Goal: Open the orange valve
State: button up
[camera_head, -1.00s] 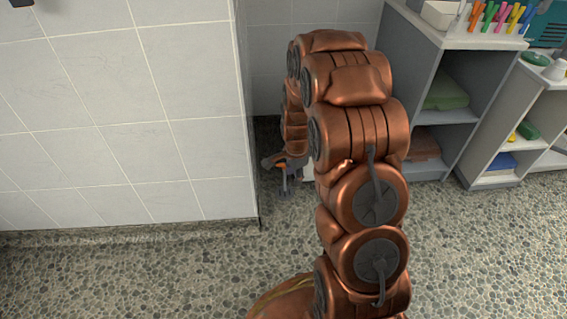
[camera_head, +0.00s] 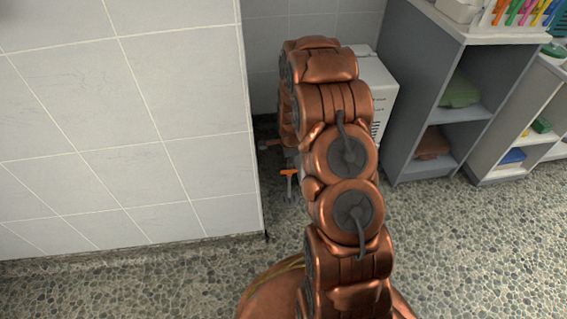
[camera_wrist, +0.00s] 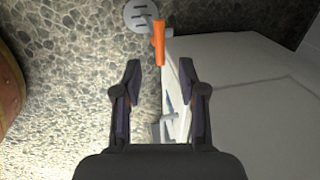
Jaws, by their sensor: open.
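The orange valve handle (camera_wrist: 159,43) shows in the wrist view, just past and between my gripper's fingertips, on a pale grey pipe (camera_wrist: 171,82). A grey round plate lies behind its top end. In the head view the orange handle (camera_head: 289,172) sits low beside the tiled wall's corner, left of my arm. My gripper (camera_wrist: 162,68) is open and empty, one finger on each side of the line to the handle. I cannot tell how far apart in depth they are. In the head view my arm hides most of the gripper.
A tiled wall (camera_head: 130,120) stands close on the left. A white vented box (camera_head: 378,88) stands behind my arm. A grey shelf unit (camera_head: 400,110) with folded cloths is on the right. The pebbled floor (camera_head: 460,250) is clear in front.

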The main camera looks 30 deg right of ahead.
aim_at(288, 171)
jog(key=shift+w+d+f+b, duration=0.2)
jog(key=shift+f+b, duration=0.3)
jog(key=shift+f, duration=0.8)
jog(key=shift+w+d+f+b, duration=0.1)
jog(key=shift+w+f+b, duration=0.25)
jog(key=shift+f, duration=0.9)
jog(key=shift+w+d+f+b, duration=0.1)
jog(key=shift+f+b, duration=0.5)
jog(key=shift+f, duration=0.7)
jog(key=shift+c, duration=0.2)
grip_shut()
